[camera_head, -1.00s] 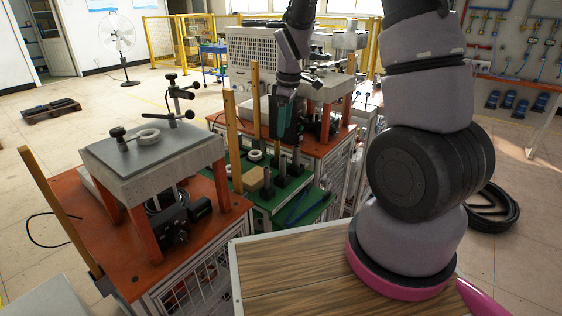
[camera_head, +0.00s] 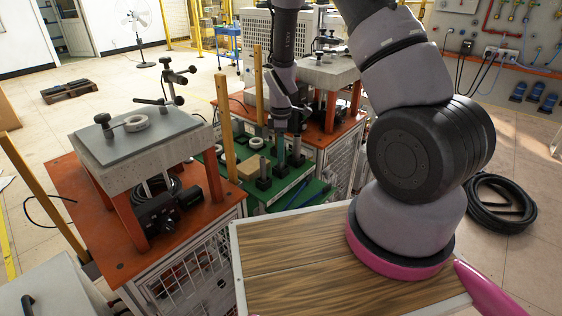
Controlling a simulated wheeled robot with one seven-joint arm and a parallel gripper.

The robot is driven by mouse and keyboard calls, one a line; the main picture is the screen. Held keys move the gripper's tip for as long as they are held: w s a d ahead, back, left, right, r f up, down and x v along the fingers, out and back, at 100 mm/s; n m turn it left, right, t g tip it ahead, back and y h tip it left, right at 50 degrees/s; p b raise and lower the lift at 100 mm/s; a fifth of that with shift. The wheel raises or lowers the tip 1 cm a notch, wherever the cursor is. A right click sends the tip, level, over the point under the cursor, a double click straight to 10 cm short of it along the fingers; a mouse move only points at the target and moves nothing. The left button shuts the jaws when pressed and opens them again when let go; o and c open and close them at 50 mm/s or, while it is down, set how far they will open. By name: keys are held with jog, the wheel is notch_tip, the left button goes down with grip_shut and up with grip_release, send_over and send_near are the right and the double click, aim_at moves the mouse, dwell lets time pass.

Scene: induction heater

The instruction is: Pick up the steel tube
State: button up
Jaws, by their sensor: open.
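Slim upright tubes stand in dark square bases on the green tabletop (camera_head: 300,196). One steel tube (camera_head: 297,150) stands toward the right of this group, its upper part close to or behind my gripper. A short dark post (camera_head: 264,170) stands at the front left of the group. My gripper (camera_head: 284,130) points down over these tubes. It is open. The fingertips are small and overlap the tubes in the picture, so I cannot tell whether a tube is between them or whether they touch one.
A tan block (camera_head: 249,170) and pale rings (camera_head: 256,143) lie left of the tubes. Wooden posts (camera_head: 227,125) rise close by on the left. Orange stations with grey slabs (camera_head: 135,146) stand on both sides. A coiled black hose (camera_head: 500,203) lies on the floor at right.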

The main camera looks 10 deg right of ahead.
notch_tip(320, 180, down, 4)
jog(key=shift+w+r, duration=0.15)
jog(key=shift+r, duration=0.1)
grip_shut()
jog(key=shift+r, duration=0.1)
notch_tip(320, 180, up, 17)
jog(key=shift+r, duration=0.2)
dwell(0.8)
